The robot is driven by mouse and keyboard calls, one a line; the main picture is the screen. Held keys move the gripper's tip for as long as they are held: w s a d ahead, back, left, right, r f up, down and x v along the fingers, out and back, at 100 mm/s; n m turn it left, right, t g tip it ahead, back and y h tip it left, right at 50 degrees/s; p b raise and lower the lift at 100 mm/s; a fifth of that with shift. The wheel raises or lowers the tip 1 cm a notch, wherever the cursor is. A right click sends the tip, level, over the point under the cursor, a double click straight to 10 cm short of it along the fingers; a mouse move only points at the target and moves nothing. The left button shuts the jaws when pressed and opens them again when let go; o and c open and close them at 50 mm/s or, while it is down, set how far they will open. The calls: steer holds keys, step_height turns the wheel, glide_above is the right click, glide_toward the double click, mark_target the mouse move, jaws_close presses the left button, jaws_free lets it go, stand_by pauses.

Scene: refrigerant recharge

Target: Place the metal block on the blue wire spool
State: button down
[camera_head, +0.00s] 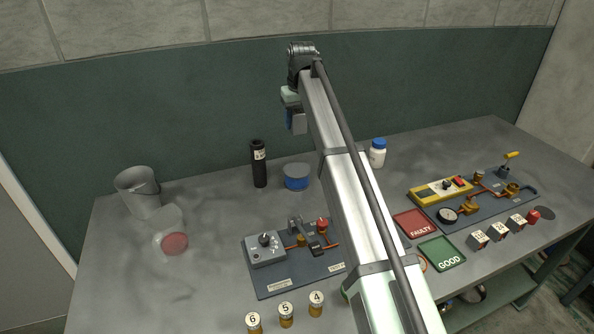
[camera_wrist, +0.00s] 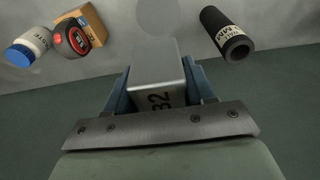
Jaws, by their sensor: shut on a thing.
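My gripper (camera_head: 291,121) is raised above the back of the table and shut on the grey metal block (camera_head: 300,123). In the wrist view, the block (camera_wrist: 157,82) sits between the blue fingers (camera_wrist: 157,90) and shows dark digits on its face. The blue wire spool (camera_head: 296,177) stands on the table below the gripper, with a grey top and a blue band. A grey disc at the top of the wrist view, apparently the spool's top (camera_wrist: 158,17), is partly cut off and lies beyond the block. The block is well clear of the spool.
A black cylinder (camera_head: 259,165) stands just left of the spool. A white bottle with a blue cap (camera_head: 377,154) stands to its right. A tape measure (camera_wrist: 73,37) and cardboard box (camera_wrist: 90,25) show in the wrist view. A grey bucket (camera_head: 139,191) stands at the left.

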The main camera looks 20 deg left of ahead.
glide_toward(296, 168)
steer(key=shift+w+a+f, duration=0.15)
steer(key=shift+f, duration=1.2)
steer(key=shift+w+a+f, duration=0.1)
steer(key=shift+f, duration=1.25)
steer(key=shift+f, duration=0.1)
steer(key=shift+c, duration=2)
jaws_free()
steer(key=r, duration=0.4)
steer(key=s+r, duration=0.1)
steer(key=r, duration=0.3)
steer(key=d+r, duration=0.1)
steer(key=r, duration=0.3)
steer(key=shift+s+d, duration=0.15)
steer(key=shift+s, duration=0.05)
